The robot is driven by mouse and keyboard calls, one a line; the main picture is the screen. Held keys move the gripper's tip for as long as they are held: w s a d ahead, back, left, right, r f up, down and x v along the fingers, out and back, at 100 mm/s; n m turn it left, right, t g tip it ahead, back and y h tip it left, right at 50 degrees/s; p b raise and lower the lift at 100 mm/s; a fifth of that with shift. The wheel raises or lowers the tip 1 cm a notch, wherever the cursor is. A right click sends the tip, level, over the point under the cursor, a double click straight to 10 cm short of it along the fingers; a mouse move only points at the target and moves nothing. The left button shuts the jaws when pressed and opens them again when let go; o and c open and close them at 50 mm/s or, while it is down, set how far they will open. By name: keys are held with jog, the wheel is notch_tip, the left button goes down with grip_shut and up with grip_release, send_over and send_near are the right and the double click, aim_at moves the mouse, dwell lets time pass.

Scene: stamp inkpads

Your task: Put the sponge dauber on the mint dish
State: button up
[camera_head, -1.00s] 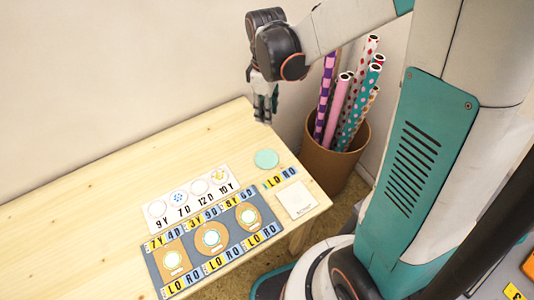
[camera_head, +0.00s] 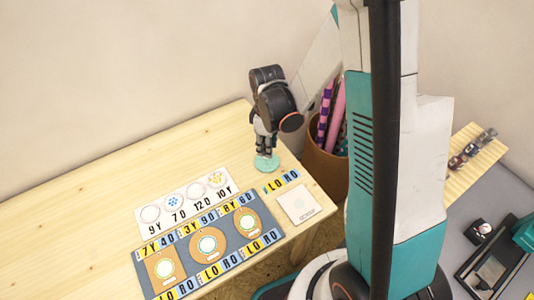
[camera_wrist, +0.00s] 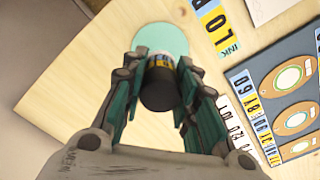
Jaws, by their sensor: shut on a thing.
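The sponge dauber (camera_wrist: 160,88), a short dark cylinder with a yellow and blue label band, is held between the fingers of my gripper (camera_head: 265,150) in the wrist view. The mint dish (camera_wrist: 160,38), a flat round pale-green disc, lies on the table beyond the dauber in that view. In the head view my gripper points down right above the mint dish (camera_head: 267,166). The dauber is hard to make out there between the fingers. I cannot tell whether its lower end touches the dish.
A blue-grey mat (camera_head: 192,262) with several round inkpads and a white card (camera_head: 150,229) with circles lie left of the dish. A white square pad (camera_head: 303,204) lies at the right. A brown bin (camera_head: 322,163) with rolls stands beyond the table edge. The table's left part is bare.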

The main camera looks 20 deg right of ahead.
jog(key=shift+f+b, duration=0.6)
jog(key=shift+f, duration=1.3)
jog(key=shift+f, duration=0.2)
jog(key=o, duration=0.9)
jog(key=shift+r, duration=0.1)
